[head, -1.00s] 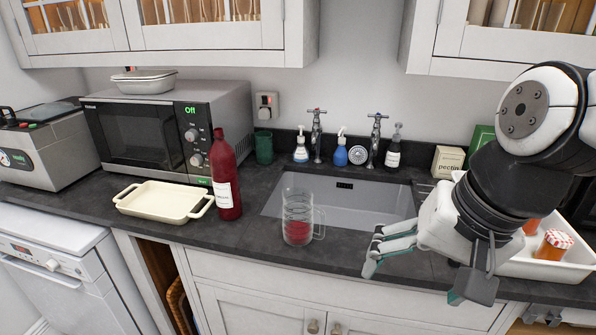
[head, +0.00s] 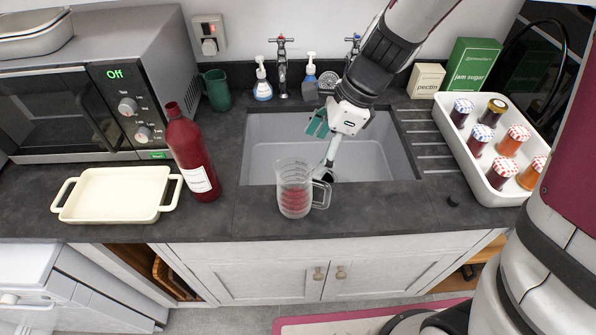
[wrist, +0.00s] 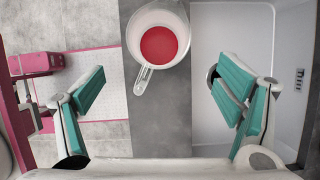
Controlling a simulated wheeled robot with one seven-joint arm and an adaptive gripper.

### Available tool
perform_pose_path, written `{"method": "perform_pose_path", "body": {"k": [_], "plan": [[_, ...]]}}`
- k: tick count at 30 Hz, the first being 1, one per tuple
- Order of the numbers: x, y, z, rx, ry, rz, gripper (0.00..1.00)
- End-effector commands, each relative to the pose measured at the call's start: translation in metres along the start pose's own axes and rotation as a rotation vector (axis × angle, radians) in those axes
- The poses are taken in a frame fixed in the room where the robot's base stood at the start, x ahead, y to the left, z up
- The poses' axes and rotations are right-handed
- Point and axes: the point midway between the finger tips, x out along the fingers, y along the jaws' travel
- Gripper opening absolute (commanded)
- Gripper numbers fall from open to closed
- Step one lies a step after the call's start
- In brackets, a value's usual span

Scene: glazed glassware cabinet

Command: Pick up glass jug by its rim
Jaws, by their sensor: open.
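The glass jug (head: 294,188) is clear, with red liquid low inside and its handle on the right in the head view. It stands upright on the dark counter strip in front of the sink. In the wrist view I look down into the jug (wrist: 160,42), whose handle points toward the bottom of the picture. My gripper (head: 323,147) is open and empty, over the sink side just behind and right of the jug. In the wrist view the spread teal-padded fingers of my gripper (wrist: 160,88) lie to either side, with the jug further up the picture, apart from both.
A red bottle (head: 192,155) and a cream dish (head: 112,196) stand left of the jug. The sink (head: 375,150) is behind it, with taps (head: 282,65) at the back. A white tray (head: 480,185) of jars is at right. The counter right of the jug is mostly clear.

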Motion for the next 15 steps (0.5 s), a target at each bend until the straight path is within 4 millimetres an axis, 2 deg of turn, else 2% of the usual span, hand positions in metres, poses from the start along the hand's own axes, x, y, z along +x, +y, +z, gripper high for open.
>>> {"method": "perform_pose_path", "body": {"k": [1, 6, 15], "plan": [[0.013, 0.001, -0.001, 0.001, 0.001, 0.006, 0.86], [0.043, 0.000, -0.001, -0.001, 0.002, 0.005, 0.86], [0.066, 0.001, 0.000, -0.002, 0.001, 0.002, 0.86]]}}
